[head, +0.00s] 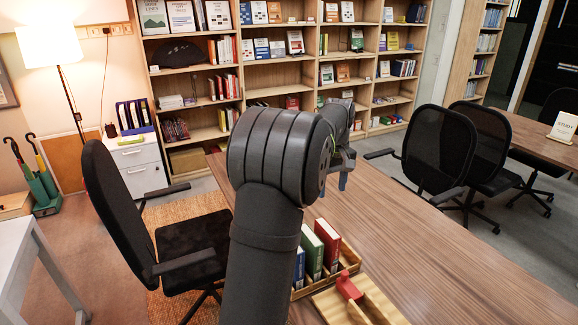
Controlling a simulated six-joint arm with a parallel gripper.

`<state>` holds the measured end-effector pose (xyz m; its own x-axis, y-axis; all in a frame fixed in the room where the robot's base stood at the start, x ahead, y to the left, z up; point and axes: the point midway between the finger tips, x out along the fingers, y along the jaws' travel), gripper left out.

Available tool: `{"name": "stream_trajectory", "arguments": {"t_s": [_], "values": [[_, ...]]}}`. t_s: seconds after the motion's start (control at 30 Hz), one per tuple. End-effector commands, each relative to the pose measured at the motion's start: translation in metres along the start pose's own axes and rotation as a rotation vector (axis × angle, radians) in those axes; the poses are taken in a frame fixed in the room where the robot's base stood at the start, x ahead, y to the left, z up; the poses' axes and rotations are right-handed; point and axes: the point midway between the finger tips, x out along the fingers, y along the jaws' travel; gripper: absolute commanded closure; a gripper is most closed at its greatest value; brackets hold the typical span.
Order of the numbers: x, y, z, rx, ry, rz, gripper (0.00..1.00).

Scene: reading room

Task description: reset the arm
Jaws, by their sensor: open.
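My arm rises through the middle of the head view and bends away over the wooden table (450,240). My gripper (343,178) is at the arm's far end, above the table. It is mostly hidden behind my arm's thick dark joint, with only a small part of a finger showing. It is open, and I see nothing held in it. On the table below it, a wooden book holder (347,262) carries a red book (327,244), a green book (312,252) and a blue book (299,268), all upright. The holder's left part is hidden by my arm.
A slotted wooden tray (378,303) with a small red object (349,286) lies in front of the holder. The table's right part is clear. A black chair (130,215) stands left, another (438,150) behind the table. Bookshelves (290,75) line the back wall.

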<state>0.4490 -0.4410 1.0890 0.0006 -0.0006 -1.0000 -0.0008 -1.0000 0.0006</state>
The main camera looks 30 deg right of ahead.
Motion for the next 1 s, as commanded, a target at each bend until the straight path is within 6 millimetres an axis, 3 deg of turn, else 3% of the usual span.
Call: {"name": "stream_trajectory", "arguments": {"t_s": [0.23,0.37,1.0], "values": [[0.004,0.0,0.0,0.0,-0.001,-0.001,0.47],[0.017,0.0,0.0,0.0,-0.002,-0.002,0.47],[0.14,-0.001,0.0,0.0,-0.003,-0.003,0.47]]}}
